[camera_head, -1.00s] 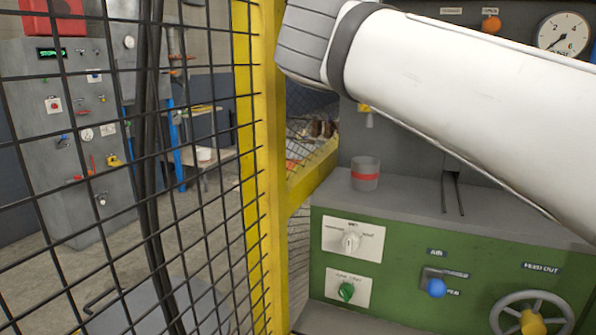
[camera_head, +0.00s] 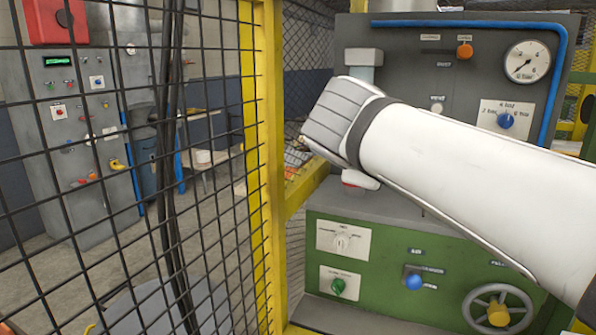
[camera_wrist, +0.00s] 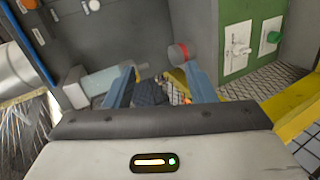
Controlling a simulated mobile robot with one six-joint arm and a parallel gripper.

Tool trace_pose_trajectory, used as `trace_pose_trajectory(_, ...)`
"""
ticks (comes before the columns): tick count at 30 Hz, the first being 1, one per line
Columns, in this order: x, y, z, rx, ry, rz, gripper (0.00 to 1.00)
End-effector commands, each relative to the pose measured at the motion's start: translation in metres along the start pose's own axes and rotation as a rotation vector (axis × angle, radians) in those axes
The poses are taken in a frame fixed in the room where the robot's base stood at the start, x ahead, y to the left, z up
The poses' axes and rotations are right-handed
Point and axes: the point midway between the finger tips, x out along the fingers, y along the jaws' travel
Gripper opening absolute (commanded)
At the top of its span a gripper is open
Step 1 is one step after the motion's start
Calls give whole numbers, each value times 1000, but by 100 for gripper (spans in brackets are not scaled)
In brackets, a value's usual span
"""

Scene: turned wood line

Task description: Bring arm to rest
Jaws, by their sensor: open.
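My white arm crosses the right half of the head view, from the lower right up to a grey joint cover near the yellow post. My gripper (camera_wrist: 160,85) shows in the wrist view as two blue-grey fingers set well apart, open, with nothing held between them. It is hidden in the head view. A grey cup with a red band (camera_wrist: 179,54) stands beyond the right finger, apart from it. In the head view my arm covers most of that cup.
A green console (camera_head: 375,258) with knobs and a handwheel (camera_head: 498,309) stands below my arm. A grey gauge panel (camera_head: 400,60) rises behind it. A yellow post (camera_head: 264,150) and black mesh fence (camera_head: 100,200) stand close on the left.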

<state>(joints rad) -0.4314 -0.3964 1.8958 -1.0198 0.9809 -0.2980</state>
Motion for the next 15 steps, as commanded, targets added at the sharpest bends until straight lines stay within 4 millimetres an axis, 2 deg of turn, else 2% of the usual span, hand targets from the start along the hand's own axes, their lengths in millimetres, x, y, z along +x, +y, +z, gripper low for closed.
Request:
trace_pose_trajectory(2, 5, -13, 13, 61, -31, -95, 50)
trace_pose_trajectory(5, 11, -46, 33, 178, -86, -247, 50)
trace_pose_trajectory(7, 10, -75, 51, 295, -145, -376, 50)
trace_pose_trajectory(12, -12, -147, 87, 640, -322, -664, 50)
trace_pose_trajectory(15, -28, -177, 98, 809, -411, -774, 50)
